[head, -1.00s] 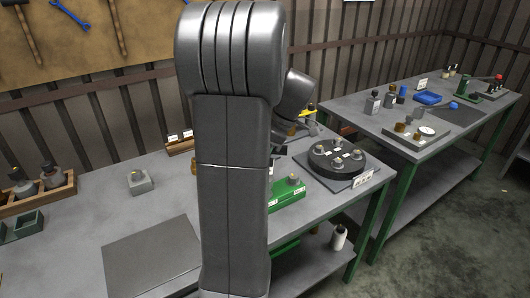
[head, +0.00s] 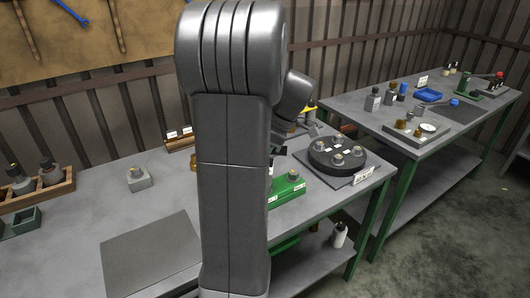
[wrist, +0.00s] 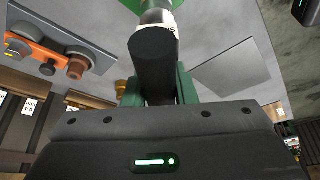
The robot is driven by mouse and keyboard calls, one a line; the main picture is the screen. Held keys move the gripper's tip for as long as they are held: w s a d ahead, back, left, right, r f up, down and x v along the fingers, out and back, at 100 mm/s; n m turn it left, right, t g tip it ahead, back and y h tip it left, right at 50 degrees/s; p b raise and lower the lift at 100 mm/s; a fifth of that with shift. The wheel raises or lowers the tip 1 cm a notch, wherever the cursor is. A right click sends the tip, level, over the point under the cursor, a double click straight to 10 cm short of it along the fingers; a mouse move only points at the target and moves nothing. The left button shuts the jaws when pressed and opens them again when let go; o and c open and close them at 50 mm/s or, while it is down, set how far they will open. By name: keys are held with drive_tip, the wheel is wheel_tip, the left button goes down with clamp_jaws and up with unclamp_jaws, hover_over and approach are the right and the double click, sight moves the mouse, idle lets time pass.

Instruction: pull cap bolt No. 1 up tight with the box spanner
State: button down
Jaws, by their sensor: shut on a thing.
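In the wrist view my gripper (wrist: 160,92) has its two green fingers closed on a dark, thick handle, which I take to be the box spanner (wrist: 158,55). A silver collar with a small white mark shows at the handle's far end; its working end is not clear. In the head view a black round cap (head: 322,161) with several bolts on top sits on a dark plate at the right end of the near bench. I cannot read which bolt is No. 1. My arm hides most of the gripper there, so contact with a bolt cannot be told.
A green block (head: 288,188) stands left of the cap, close to my arm. A grey block (head: 139,179), a wooden bottle rack (head: 62,187) and a flat dark mat (head: 150,255) lie further left. A second bench (head: 365,117) with small parts stands right.

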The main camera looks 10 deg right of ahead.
drive_tip(key=shift+f+b, duration=0.6)
drive_tip(key=shift+f, duration=0.2)
drive_tip(key=shift+m, duration=0.3)
drive_tip(key=shift+r+m+t+h, duration=0.1)
drive_tip(key=shift+m+t+h, duration=0.3)
drive_tip(key=shift+m, duration=1)
drive_tip(key=shift+m+t+h, duration=0.4)
drive_tip(key=shift+m+t, duration=0.2)
drive_tip(key=shift+m, duration=1.3)
drive_tip(key=shift+m+t+h, duration=0.3)
drive_tip(key=shift+m, duration=0.6)
drive_tip(key=shift+m+h, duration=0.3)
drive_tip(key=shift+m, duration=0.5)
drive_tip(key=shift+m+h, duration=0.8)
drive_tip(key=shift+m, duration=1.1)
drive_tip(key=shift+n, duration=0.3)
